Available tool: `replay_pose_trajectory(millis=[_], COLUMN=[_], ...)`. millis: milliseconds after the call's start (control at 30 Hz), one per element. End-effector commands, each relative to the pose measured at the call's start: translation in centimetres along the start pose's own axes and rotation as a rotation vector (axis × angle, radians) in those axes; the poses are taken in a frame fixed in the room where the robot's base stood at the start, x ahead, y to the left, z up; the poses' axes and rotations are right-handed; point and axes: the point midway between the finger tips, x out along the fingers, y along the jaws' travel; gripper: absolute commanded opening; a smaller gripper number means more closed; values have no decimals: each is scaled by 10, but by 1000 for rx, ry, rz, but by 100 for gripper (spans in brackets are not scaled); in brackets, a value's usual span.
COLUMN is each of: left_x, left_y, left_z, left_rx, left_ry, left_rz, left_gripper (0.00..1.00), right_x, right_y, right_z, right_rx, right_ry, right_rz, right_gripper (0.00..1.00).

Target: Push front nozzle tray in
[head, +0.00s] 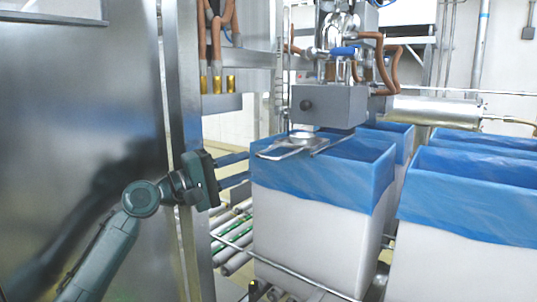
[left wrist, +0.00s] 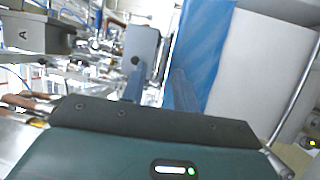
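The front nozzle tray (head: 290,148) is a flat metal piece with a round dish. It juts out below the grey nozzle block (head: 330,105), over the near left rim of the front lined box (head: 310,235). My left gripper (head: 248,167) is to the left of the tray and a little lower, beside the box's blue liner (head: 335,170). Its two fingers are apart with nothing seen between them. In the left wrist view the nozzle block (left wrist: 142,48) and the blue liner (left wrist: 200,50) lie ahead of the fingers; the tray is hard to make out. My right gripper is not in view.
More blue-lined white boxes (head: 470,235) stand to the right and behind. A roller conveyor (head: 235,262) with a metal guide rail runs below. A steel post (head: 185,130) and large steel panel (head: 80,130) stand close to my left arm. Brown hoses hang above.

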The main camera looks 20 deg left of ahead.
Motion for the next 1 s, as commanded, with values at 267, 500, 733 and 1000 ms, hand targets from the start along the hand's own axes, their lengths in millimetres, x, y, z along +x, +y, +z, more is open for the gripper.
replay_pose_trajectory(millis=[267, 500, 733, 1000], left_x=[54, 73, 75, 74], left_y=[2, -1, -1, -1], left_z=[0, 0, 0, 0], left_rx=[-1, 1, 2, 1], left_ry=[1, 2, 2, 2], left_rz=[1, -1, -1, -1], left_gripper=[30, 30, 30, 13], right_x=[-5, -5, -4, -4], right_y=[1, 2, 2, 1], right_z=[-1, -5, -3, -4], right_rx=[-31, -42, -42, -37], right_ry=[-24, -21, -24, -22], right_rz=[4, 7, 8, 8], right_gripper=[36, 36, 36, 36])
